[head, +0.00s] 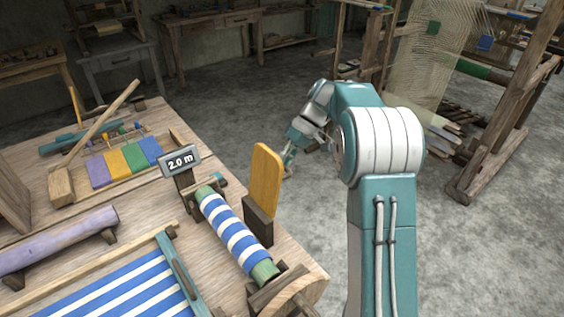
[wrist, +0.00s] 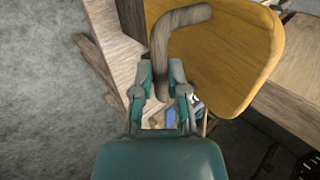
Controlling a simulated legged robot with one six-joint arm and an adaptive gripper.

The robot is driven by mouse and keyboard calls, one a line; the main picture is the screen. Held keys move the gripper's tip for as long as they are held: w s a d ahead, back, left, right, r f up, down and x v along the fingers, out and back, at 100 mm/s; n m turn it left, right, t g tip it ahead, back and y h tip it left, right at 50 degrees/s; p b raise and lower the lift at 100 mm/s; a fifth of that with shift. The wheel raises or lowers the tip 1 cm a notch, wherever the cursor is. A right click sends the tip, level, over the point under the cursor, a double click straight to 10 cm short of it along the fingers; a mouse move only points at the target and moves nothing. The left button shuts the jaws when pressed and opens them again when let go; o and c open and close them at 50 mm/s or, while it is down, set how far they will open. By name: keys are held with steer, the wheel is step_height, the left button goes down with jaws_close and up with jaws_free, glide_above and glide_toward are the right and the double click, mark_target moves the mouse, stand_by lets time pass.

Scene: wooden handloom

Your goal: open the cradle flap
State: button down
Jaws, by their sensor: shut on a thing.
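The yellow flap (head: 266,178) stands upright at the right edge of the workbench, beside a roll of blue-and-white striped cloth (head: 232,230) in its cradle. In the wrist view the flap (wrist: 225,60) fills the upper right. A bent grey-brown wooden handle (wrist: 180,42) shows in front of it. My gripper (wrist: 163,88) is shut on the lower part of this handle, with one finger on each side. In the head view my gripper (head: 289,160) is just right of the flap, off the bench edge. The handle cannot be made out there.
A small display (head: 180,163) reading "2.0 m" stands left of the flap. A frame with striped cloth (head: 125,290), a purple roller (head: 60,242) and coloured blocks (head: 125,163) lie on the bench. A large wooden loom (head: 500,125) stands at right. Open concrete floor lies between.

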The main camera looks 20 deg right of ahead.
steer(key=c, duration=0.6)
jaws_free()
steer(key=shift+w+d+f, duration=0.1)
steer(key=shift+d+f, duration=0.25)
steer(key=shift+f, duration=0.1)
steer(key=shift+c, duration=0.2)
steer(key=shift+d+r, duration=0.1)
steer(key=shift+r, duration=0.05)
steer(key=v, duration=1.2)
steer(key=shift+w, duration=0.15)
